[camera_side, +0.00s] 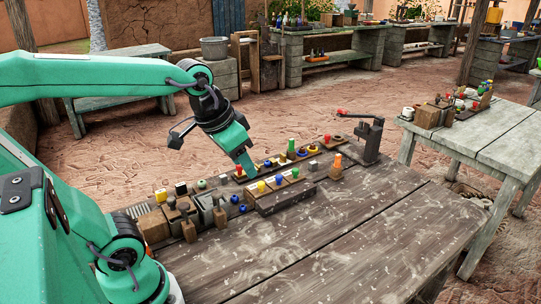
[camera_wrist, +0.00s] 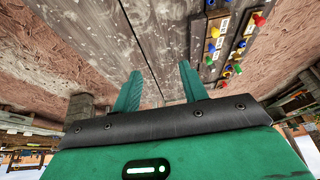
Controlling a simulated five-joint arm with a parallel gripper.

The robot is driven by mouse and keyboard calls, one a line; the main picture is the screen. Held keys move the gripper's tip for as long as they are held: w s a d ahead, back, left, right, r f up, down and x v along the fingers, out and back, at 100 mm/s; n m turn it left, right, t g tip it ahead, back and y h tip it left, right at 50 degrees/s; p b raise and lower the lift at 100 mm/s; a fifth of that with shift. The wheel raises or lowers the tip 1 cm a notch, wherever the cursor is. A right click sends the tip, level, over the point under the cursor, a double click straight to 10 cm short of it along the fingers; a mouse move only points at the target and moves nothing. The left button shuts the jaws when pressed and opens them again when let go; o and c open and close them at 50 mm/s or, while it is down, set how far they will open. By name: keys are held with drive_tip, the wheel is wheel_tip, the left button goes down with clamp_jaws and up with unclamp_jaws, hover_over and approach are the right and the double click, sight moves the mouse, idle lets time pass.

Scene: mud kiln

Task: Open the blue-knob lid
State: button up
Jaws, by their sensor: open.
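Several coloured knobs show there at upper right, and I cannot tell which blue one matches.
A red knob (camera_side: 239,171) and a green post (camera_side: 291,147) stand in the back row. A dark lever stand (camera_side: 371,140) with a red end is to the right. Wooden blocks and clamps (camera_side: 190,212) crowd the left. The table's front right is clear.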

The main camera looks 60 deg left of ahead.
drive_tip(key=w+a+g, duration=0.1)
drive_tip(key=w+a, duration=0.2)
drive_tip(key=w, duration=0.3)
drive_tip(key=g, duration=0.4)
approach(279, 176)
drive_tip(key=shift+s+f, duration=0.1)
drive_tip(key=shift+s, duration=0.1)
drive_tip(key=shift+w+a+f, duration=0.1)
drive_tip(key=shift+a+f, duration=0.05)
drive_tip(key=shift+f, duration=0.05)
drive_tip(key=shift+f, duration=3.95)
